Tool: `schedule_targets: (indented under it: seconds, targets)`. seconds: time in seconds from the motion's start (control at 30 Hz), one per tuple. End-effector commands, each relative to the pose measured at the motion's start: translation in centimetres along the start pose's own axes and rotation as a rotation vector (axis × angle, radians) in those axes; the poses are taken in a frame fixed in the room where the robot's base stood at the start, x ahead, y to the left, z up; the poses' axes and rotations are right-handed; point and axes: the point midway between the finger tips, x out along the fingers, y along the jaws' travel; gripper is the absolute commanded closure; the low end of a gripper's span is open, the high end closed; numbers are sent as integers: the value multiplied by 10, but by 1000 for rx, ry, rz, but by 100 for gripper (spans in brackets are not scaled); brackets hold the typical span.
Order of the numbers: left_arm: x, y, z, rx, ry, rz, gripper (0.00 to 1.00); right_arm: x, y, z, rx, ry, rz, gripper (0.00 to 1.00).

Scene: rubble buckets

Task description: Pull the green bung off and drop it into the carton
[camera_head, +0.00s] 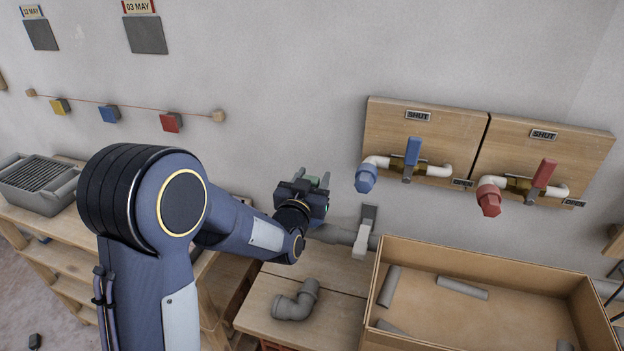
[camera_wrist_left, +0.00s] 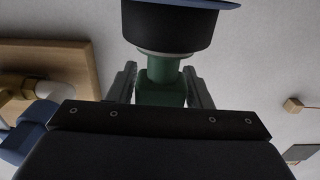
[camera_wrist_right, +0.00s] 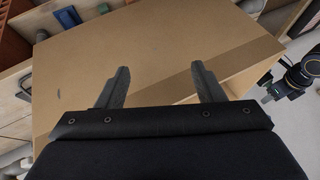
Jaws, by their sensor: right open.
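The green bung (camera_wrist_left: 160,88) shows in the left wrist view between the fingers of my left gripper (camera_wrist_left: 160,90), which are closed in on both its sides. A dark round part (camera_wrist_left: 170,28) with a pale rim sits at its far end. In the head view my left gripper (camera_head: 312,190) is near the wall, and only a little green shows there. The open carton (camera_head: 440,252) stands at the lower right with several grey pipe pieces inside. My right gripper (camera_wrist_right: 160,88) is open and empty in front of a brown cardboard surface (camera_wrist_right: 150,55).
Two wooden boards on the wall carry a blue-handled valve (camera_head: 411,158) and a red-handled valve (camera_head: 541,180). A grey pipe elbow (camera_head: 296,300) lies on the bench left of the carton. A grey pipe with a lever (camera_head: 363,235) is behind it. A grey basket (camera_head: 40,180) stands far left.

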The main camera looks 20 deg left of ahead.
Motion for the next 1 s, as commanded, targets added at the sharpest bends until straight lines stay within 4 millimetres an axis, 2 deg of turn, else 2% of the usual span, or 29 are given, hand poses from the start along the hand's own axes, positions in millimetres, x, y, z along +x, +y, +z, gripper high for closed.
schedule_targets:
  seconds: [0.03, 0.23, 0.27, 0.43, 0.47, 1.0]
  targets:
    - [0, 0, 0, 0, 0, 0, 62, 0, 0, 0, 0, 0, 0, 38]
    - [0, 0, 0, 0, 0, 0, 87, 0, 0, 0, 0, 0, 0, 38]
    - [0, 0, 0, 0, 0, 0, 68, 0, 0, 0, 0, 0, 0, 38]
    - [0, 0, 0, 0, 0, 0, 90, 0, 0, 0, 0, 0, 0, 38]
    - [0, 0, 0, -1, 1, 0, 91, 0, 0, 0, 0, 0, 0, 38]
    - [0, 0, -14, -1, 4, 0, 91, -7, -3, -4, 0, 0, 0, 38]
